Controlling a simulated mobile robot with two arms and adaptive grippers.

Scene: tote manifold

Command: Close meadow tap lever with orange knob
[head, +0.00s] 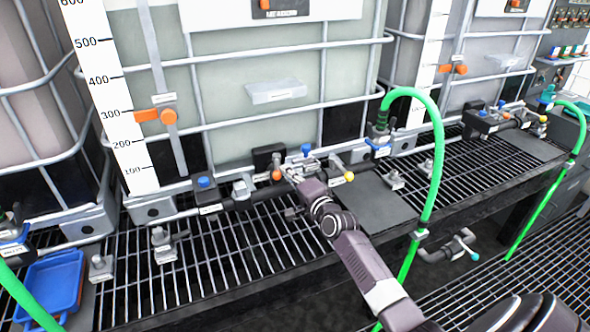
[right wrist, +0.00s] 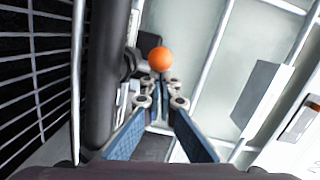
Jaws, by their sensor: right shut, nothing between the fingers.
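The orange knob (head: 276,175) sits on the tap manifold in front of the middle tank. In the right wrist view the orange knob (right wrist: 158,59) is just beyond my fingertips, in line with them. My right gripper (head: 288,172) comes from the lower right and its tip is beside the orange knob. In the right wrist view its fingers (right wrist: 160,92) meet at the tips, shut and empty. I cannot tell whether they touch the knob. The gripper hides part of the lever. My left gripper does not show.
A blue knob (head: 306,149) and a yellow knob (head: 348,176) are close to my right gripper. A green hose (head: 437,150) arches up to its right. A dark pipe (right wrist: 104,70) runs along the left in the wrist view. A blue tray (head: 50,284) lies at lower left.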

